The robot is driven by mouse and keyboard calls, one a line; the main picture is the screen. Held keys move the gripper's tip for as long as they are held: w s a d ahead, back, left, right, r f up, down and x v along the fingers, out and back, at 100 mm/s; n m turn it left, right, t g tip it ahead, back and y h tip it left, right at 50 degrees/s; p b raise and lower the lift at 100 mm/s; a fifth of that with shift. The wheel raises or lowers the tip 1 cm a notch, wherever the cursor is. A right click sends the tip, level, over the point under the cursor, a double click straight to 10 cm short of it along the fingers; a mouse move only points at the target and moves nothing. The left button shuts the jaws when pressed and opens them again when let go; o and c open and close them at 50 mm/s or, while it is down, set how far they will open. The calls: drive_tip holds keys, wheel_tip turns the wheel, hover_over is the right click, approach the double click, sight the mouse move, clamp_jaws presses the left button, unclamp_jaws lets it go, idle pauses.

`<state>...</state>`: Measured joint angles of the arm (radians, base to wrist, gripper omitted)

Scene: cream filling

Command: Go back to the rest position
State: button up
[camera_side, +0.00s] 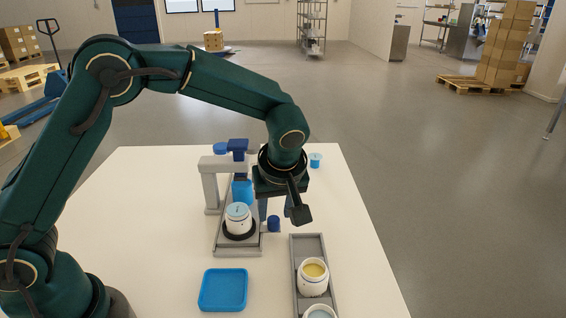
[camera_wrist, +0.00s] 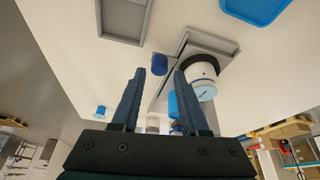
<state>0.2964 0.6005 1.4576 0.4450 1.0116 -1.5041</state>
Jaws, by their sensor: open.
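My gripper (camera_side: 275,212) hangs over the table near the grey filling station (camera_side: 224,240). In the wrist view my gripper (camera_wrist: 160,71) has its two fingers apart, with nothing held between them. A white jar with a pale blue top (camera_side: 238,219) stands in a black ring on the station; it also shows in the wrist view (camera_wrist: 203,78).
A grey tray (camera_side: 307,246) at front right holds a white jar with yellow cream (camera_side: 313,270) and another jar (camera_side: 320,312), partly cut off. A blue tray (camera_side: 223,290) lies front left. A small blue piece (camera_side: 316,160) stands at back right.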

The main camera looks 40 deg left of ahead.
drive_tip(key=shift+s+d+r, duration=0.15)
drive_tip(key=shift+d+r, duration=0.05)
drive_tip(key=shift+r, duration=0.3)
drive_tip(key=s+a+r+t+h, duration=0.1)
drive_tip(key=s+a+r, duration=0.15)
drive_tip(key=r, duration=0.35)
drive_tip(key=s+a+r+t, duration=0.1)
drive_tip(key=s+a+r, duration=0.1)
drive_tip(key=s+r, duration=0.25)
drive_tip(key=s+d+f+m+t+h, duration=0.1)
drive_tip(key=s+d+f+m+h, duration=0.1)
drive_tip(key=s+m, duration=0.9)
drive_tip(key=shift+f+h, duration=0.2)
drive_tip(key=shift+h, duration=0.1)
